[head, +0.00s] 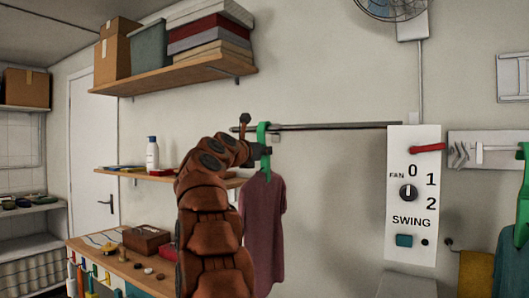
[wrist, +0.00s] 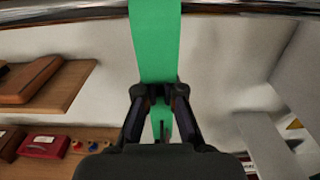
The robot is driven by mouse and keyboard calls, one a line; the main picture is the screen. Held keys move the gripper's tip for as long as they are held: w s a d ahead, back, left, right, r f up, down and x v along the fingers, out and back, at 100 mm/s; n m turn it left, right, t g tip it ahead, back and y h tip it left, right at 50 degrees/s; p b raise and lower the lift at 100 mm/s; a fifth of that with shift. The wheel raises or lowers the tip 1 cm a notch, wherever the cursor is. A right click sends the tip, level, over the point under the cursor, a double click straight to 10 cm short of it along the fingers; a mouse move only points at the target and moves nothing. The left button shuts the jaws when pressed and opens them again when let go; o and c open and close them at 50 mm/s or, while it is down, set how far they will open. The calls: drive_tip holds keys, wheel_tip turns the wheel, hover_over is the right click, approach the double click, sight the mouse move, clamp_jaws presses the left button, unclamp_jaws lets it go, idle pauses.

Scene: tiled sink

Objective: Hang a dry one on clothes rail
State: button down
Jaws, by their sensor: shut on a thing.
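My gripper (head: 256,151) is at the left end of the metal clothes rail (head: 335,126) in the head view. It is shut on a green hanger (head: 262,131), and a dark maroon shirt (head: 263,225) hangs below it. In the wrist view the green hanger (wrist: 154,45) runs up from between the fingers (wrist: 160,92) to the rail (wrist: 50,18) at the top. The hanger's top is level with the rail; I cannot tell whether it hooks over it. Another green hanger (head: 523,185) with a blue garment (head: 511,262) is at the right edge.
A white fan control panel (head: 412,195) with a red lever is on the wall right of the rail. A shelf with boxes (head: 180,74) is above left. A small shelf with a white bottle (head: 152,154) and a wooden workbench (head: 110,258) are at left.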

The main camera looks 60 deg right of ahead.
drive_tip(key=c, duration=1.2)
unclamp_jaws()
drive_tip(key=shift+s+a, duration=0.2)
drive_tip(key=shift+a, duration=2.8)
drive_tip(key=shift+s+a, duration=0.15)
drive_tip(key=shift+a, duration=2.85)
